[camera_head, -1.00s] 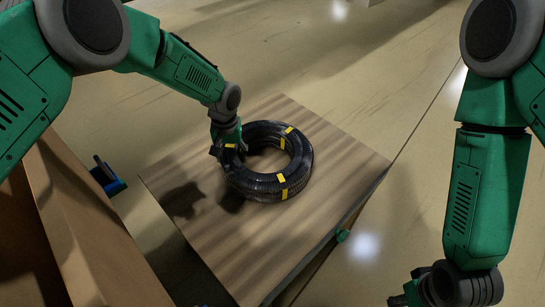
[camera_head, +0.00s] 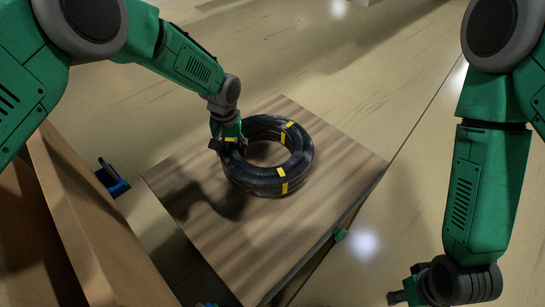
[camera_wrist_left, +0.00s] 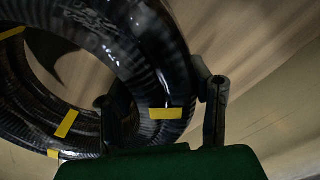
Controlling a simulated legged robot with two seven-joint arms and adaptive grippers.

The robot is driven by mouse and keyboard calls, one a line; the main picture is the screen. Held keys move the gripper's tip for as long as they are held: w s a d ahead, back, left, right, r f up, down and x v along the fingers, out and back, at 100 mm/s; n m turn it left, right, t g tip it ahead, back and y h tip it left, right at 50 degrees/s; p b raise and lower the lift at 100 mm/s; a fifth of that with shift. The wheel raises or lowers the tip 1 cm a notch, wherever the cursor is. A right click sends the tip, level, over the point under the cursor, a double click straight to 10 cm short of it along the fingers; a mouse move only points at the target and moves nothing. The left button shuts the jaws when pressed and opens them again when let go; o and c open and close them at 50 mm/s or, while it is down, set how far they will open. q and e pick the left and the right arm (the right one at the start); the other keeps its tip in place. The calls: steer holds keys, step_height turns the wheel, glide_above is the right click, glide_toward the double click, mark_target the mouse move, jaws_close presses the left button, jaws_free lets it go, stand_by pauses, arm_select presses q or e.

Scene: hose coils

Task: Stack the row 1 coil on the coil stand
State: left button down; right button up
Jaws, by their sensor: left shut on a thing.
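A black ribbed hose coil (camera_head: 262,183) with yellow tape bands lies over the wood-topped platform (camera_head: 205,255), near its far left part. I cannot tell whether it is one coil or two stacked, or whether it touches the top. My left gripper (camera_head: 228,142) is shut on the coil's far left rim. In the left wrist view one finger is inside the ring and one outside, with the coil (camera_wrist_left: 160,65) between them (camera_wrist_left: 163,105). My right gripper (camera_head: 402,297) is at the lower edge, away from the coil; its fingers are too dark to read.
A brown box-like structure (camera_head: 95,215) stands at the lower left, with a small blue object (camera_head: 112,178) beside it. A small green part (camera_head: 341,235) sits at the platform's right edge. The floor to the right of the platform is open.

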mark_target(230, 143)
arm_select(q)
steer(key=shift+r+p, duration=0.95)
steer(key=shift+r, duration=0.6)
steer(key=c, duration=1.8)
jaws_free()
jaws_close()
